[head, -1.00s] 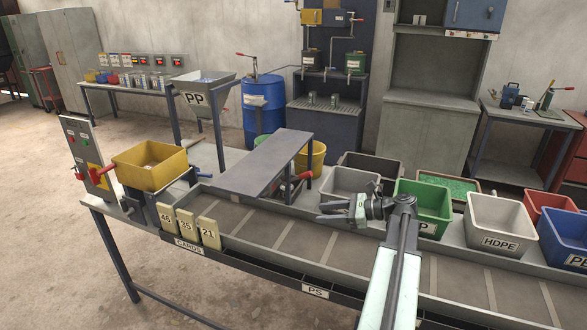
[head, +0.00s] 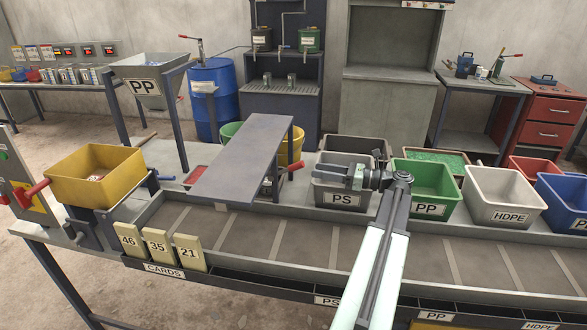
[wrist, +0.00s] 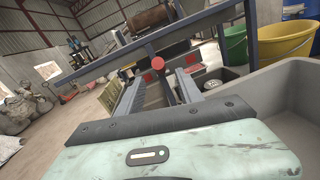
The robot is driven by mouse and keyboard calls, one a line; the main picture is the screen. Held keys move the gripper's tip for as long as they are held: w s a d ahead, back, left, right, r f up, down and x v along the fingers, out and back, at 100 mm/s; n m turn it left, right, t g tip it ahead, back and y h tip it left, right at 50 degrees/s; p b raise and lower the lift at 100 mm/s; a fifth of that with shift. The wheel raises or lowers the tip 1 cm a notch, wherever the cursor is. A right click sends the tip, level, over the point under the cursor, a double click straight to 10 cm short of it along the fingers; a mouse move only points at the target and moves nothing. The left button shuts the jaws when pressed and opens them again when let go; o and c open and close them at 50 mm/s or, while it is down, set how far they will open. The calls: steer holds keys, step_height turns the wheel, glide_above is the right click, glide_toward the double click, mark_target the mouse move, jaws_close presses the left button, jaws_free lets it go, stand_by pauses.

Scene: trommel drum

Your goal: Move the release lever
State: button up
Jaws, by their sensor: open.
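Several levers show, and no label marks which is the release lever. A red-handled lever (head: 33,190) sticks out left of the yellow bin (head: 95,175). Another red handle (head: 295,165) shows at the right edge of the sloped grey plate (head: 240,160), and a blue handle (head: 165,178) lies at its left. In the wrist view a round red knob (wrist: 158,62) stands ahead of my gripper. My gripper (head: 320,174) is open and empty, pointing left in front of the grey PS bin (head: 338,198). It is apart from the levers; its fingertips are hard to make out.
A belt trough (head: 290,240) runs along the bench front, with number cards (head: 157,247) at its left. Green PP (head: 425,182), HDPE (head: 500,200) and blue bins stand to the right. The PP hopper (head: 150,70) and blue barrel (head: 213,95) stand behind.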

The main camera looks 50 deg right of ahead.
mark_target(300, 168)
steer(key=x, duration=0.7)
steer(key=shift+w+a, duration=0.15)
steer(key=shift+w, duration=0.05)
steer(key=shift+s, duration=0.1)
jaws_close()
stand_by(0.9)
